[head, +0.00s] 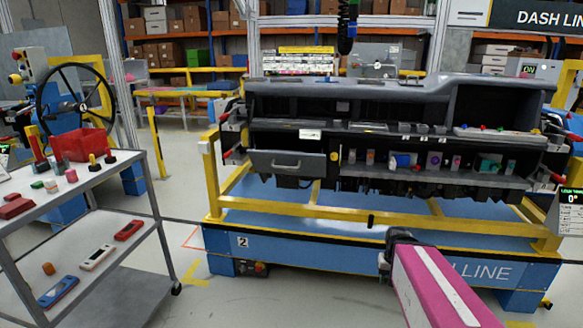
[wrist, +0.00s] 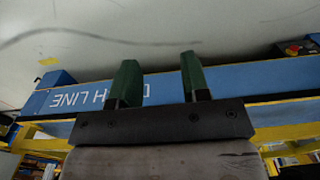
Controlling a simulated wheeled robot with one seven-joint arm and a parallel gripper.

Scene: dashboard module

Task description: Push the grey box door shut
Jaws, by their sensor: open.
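The grey box door (head: 289,163), a flat panel with a bar handle, is at the lower left of the dark dashboard module (head: 345,100) in the head view. It faces me; I cannot tell from this angle how far it stands open. My gripper (head: 393,250) is low in front of the blue base, below and to the right of the door and apart from it. Its fingertips are hard to make out there. In the wrist view my gripper (wrist: 157,72) has its two green fingers spread, with nothing between them. The door is not visible in the wrist view.
A yellow frame (head: 330,209) on a blue base (head: 330,250) carries the module. Open compartments (head: 430,172) with small items lie right of the door. A grey trolley (head: 150,215) with a red bin (head: 82,144) stands at left. Floor between trolley and base is clear.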

